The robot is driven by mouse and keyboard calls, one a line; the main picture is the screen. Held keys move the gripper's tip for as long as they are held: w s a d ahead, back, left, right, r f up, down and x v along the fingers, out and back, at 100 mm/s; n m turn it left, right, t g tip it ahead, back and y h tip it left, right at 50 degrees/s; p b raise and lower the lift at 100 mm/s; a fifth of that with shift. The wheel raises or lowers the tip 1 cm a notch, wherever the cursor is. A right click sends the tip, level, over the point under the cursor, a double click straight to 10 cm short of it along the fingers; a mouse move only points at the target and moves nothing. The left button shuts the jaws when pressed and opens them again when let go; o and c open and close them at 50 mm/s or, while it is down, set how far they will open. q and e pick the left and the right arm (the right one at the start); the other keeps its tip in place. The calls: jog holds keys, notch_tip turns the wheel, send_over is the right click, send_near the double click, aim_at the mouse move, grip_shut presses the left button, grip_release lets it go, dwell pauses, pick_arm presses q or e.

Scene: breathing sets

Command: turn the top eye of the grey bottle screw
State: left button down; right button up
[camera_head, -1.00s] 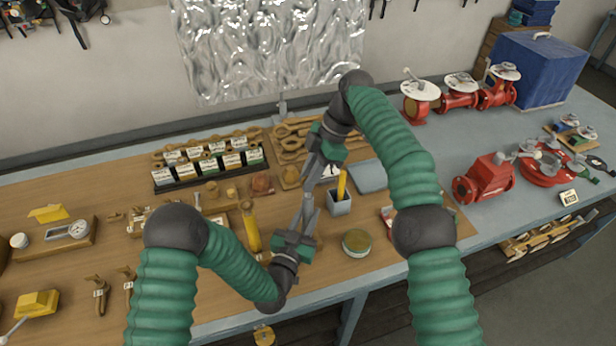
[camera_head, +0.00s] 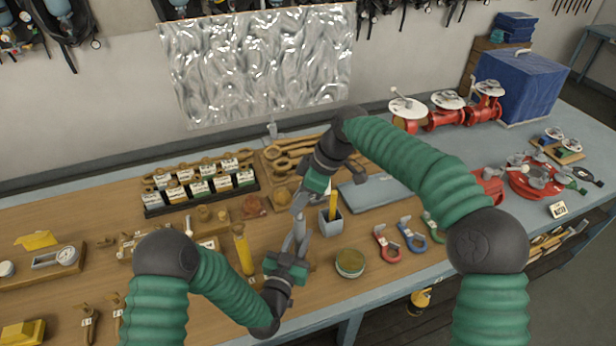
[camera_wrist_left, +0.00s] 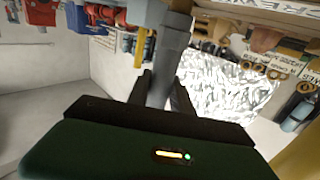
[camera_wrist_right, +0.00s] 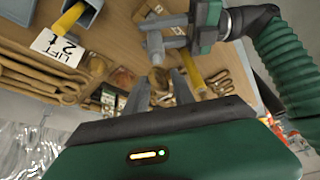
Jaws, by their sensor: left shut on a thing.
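My left gripper (camera_head: 297,238) is shut on the grey bottle screw and holds it above the bench. In the left wrist view, the grey bottle screw (camera_wrist_left: 172,60) stands up from between the dark fingers. In the right wrist view, a grey end of it (camera_wrist_right: 157,48) points towards my right gripper (camera_wrist_right: 160,80). The right gripper's fingers are spread, with a gap between them, and look empty. In the head view, the right gripper (camera_head: 300,205) is just above the left one. The top eye is not clear in any view.
A grey cup (camera_head: 331,224) with a yellow tool is close right of the grippers. A round tin (camera_head: 350,264) and coloured shackles (camera_head: 412,236) lie to the right. A yellow cylinder (camera_head: 243,250) is on the left, and a rack of labelled boxes (camera_head: 200,185) stands behind.

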jog(key=m+t, duration=0.1)
jog(key=m, duration=0.1)
jog(key=m+t+h, duration=0.1)
jog(key=m, duration=0.2)
jog(key=shift+s, duration=0.1)
jog(key=m, duration=0.2)
jog(key=m+t+h, duration=0.1)
jog(key=m, duration=0.2)
jog(key=shift+a+h, duration=0.15)
jog(key=shift+h, duration=0.15)
jog(key=v, duration=1.2)
jog(key=shift+s+m+t, duration=0.2)
jog(key=shift+m+t, duration=0.1)
jog(key=shift+m, duration=0.1)
jog(key=shift+a, duration=0.1)
